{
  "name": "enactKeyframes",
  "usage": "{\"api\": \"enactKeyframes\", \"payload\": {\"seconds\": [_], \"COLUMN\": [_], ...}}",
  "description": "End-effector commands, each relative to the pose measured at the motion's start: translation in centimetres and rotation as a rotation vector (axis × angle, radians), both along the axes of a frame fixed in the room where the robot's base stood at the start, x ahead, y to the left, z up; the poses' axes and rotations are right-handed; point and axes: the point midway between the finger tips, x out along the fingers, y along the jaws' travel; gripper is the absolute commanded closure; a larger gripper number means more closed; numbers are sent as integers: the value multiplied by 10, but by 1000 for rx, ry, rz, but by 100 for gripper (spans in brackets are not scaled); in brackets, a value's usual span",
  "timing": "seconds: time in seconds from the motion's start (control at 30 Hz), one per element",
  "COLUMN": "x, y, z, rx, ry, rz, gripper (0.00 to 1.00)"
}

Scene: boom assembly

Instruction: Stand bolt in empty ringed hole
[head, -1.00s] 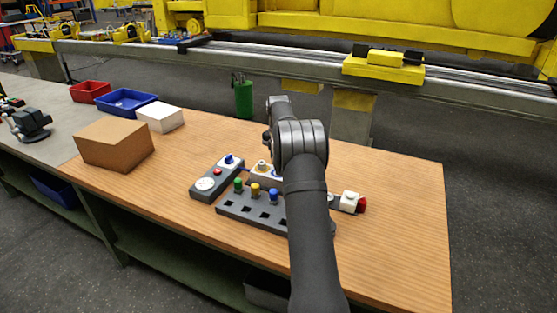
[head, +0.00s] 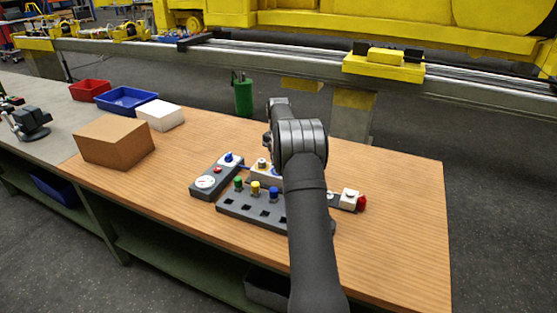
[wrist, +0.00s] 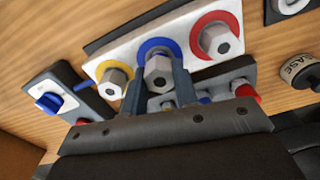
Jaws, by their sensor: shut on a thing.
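My gripper (wrist: 160,85) is shut on a grey hex-headed bolt (wrist: 158,72), in the wrist view. The bolt head is in front of the blue ring (wrist: 158,45) on the white plate (wrist: 130,51); how deep its shank sits is hidden. A bolt (wrist: 112,80) stands in the yellow ring (wrist: 100,68), left of my fingers. Another bolt (wrist: 216,42) stands in the red ring (wrist: 226,18), to the right. In the head view my arm covers much of the white plate (head: 258,176), and the gripper is hidden.
A grey box with a blue knob (wrist: 48,102) lies left of the plate. A dark rack (head: 240,207) with green, yellow and blue pegs stands in front. A white block with a red end (head: 361,203) is at right. A cardboard box (head: 113,142) and blue tray (head: 127,101) are farther left.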

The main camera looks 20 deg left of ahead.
Motion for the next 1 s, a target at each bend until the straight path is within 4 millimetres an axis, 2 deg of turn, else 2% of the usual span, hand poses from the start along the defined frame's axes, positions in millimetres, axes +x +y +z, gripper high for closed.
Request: {"api": "enactKeyframes", "payload": {"seconds": [0.37,0.4,0.5,0.53,0.83,1.0], "x": [0,0,0,0,0,0], "y": [0,0,0,0,0,0], "z": [-8,-8,-8,-8,-7,8], "rx": [1,1,1,1,1,1], "ry": [-1,-1,-1,-1,-1,-2], "rz": [0,0,0,0,0,0], "gripper": [98,71,51,48,48,48]}}
